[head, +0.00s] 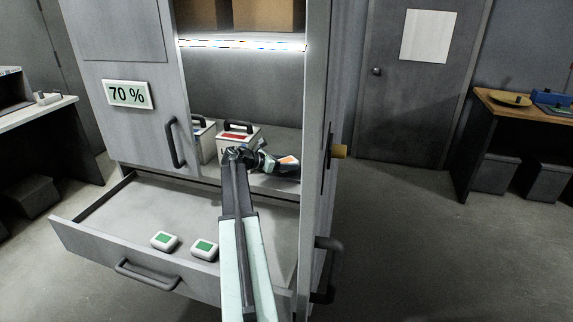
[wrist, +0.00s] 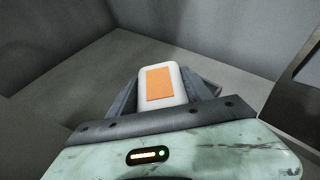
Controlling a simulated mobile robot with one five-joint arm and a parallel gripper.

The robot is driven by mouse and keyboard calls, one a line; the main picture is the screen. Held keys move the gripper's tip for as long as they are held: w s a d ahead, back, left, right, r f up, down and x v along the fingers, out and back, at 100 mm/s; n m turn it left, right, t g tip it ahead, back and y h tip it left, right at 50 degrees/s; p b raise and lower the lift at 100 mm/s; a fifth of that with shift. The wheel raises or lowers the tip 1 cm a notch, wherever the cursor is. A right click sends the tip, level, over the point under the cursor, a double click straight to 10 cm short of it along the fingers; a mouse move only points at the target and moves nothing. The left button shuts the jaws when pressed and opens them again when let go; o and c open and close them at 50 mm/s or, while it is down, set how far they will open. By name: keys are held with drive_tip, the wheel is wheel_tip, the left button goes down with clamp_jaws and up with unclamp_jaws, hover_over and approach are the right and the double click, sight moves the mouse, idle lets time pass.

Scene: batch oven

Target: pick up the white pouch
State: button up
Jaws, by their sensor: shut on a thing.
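The white pouch (wrist: 172,73) with an orange label sits between the two fingers of my gripper (wrist: 163,88) in the wrist view. My gripper is shut on it. The fingers hide part of the pouch there. I cannot tell whether the pouch still touches the shelf.
Below, an open drawer (head: 110,242) holds two white pouches with green labels (head: 164,241). The cabinet's side wall (head: 316,110) is close on the right. Lit shelf edge (head: 240,44) is above.

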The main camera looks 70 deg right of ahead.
wheel_tip(320, 180, up, 3)
drive_tip(key=shift+p, duration=1.15)
drive_tip(key=a, duration=1.6)
drive_tip(key=n+t+h+p, duration=0.2)
drive_tip(key=n+t, duration=0.2)
approach(287, 160)
drive_tip(key=w+d, duration=0.2)
drive_tip(key=w, duration=0.1)
drive_tip(key=shift+w+d, duration=0.1)
drive_tip(key=shift+w, duration=0.1)
drive_tip(key=shift+n+t, duration=0.3)
drive_tip(key=shift+t, duration=0.2)
drive_tip(key=d, duration=0.1)
drive_tip(key=s+d, duration=0.1)
drive_tip(key=d, duration=0.1)
drive_tip(key=d+r, duration=0.1)
drive_tip(key=shift+s+d, duration=0.25)
drive_tip(key=shift+s, duration=0.05)
drive_tip(key=shift+g, duration=0.3)
drive_tip(key=s, duration=0.1)
drive_tip(key=s+d, duration=0.1)
drive_tip(key=s, duration=0.1)
drive_tip(key=s+d, duration=0.1)
drive_tip(key=shift+s+r+p, duration=0.1)
drive_tip(key=shift+s+p, duration=0.25)
drive_tip(key=shift+p, duration=0.05)
drive_tip(key=shift+m, duration=0.4)
wheel_tip(287, 160, down, 7)
drive_tip(key=b, duration=0.7)
drive_tip(key=shift+r, duration=0.1)
